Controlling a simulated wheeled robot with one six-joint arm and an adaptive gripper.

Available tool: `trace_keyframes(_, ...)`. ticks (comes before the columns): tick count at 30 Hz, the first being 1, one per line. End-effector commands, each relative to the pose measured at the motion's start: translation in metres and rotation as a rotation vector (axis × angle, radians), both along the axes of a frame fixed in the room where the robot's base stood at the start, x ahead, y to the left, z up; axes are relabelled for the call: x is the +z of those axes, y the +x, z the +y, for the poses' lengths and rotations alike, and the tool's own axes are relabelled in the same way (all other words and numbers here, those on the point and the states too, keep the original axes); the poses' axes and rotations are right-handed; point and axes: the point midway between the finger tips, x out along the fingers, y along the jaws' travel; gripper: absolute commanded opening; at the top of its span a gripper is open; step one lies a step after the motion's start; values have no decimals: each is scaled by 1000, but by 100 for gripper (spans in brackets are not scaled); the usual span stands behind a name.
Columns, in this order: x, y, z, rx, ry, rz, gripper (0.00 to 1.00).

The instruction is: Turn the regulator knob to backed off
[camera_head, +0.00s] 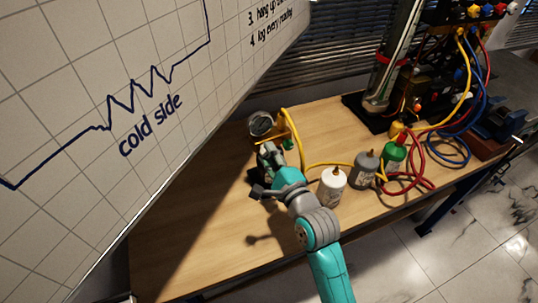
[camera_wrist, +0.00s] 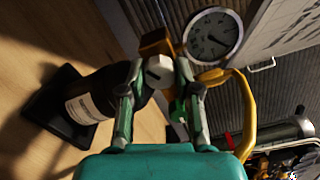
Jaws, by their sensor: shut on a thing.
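My gripper (camera_wrist: 160,75) is shut on the regulator knob (camera_wrist: 159,68), a pale grey knob with a small dark mark on its face, seen between the two fingers in the wrist view. The knob sits in front of a brass-coloured regulator body (camera_wrist: 157,42). A round white-faced gauge (camera_wrist: 213,36) is beside it; its reading is too small to tell. In the head view my gripper (camera_head: 268,157) is at the gauge (camera_head: 261,124), and it hides the knob.
A dark cylinder with a white label (camera_wrist: 92,103) stands on a black base close to my gripper. A yellow hose (camera_head: 318,164) runs right from the regulator. White (camera_head: 331,187), grey (camera_head: 364,168) and green (camera_head: 394,157) bottles stand right of my arm. The table's left part is clear.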

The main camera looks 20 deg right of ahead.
Motion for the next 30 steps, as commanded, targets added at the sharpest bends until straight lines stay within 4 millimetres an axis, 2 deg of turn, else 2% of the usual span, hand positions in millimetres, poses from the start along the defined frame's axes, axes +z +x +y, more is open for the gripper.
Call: trace_keyframes(30,0,0,0,1,-961,-71,0)
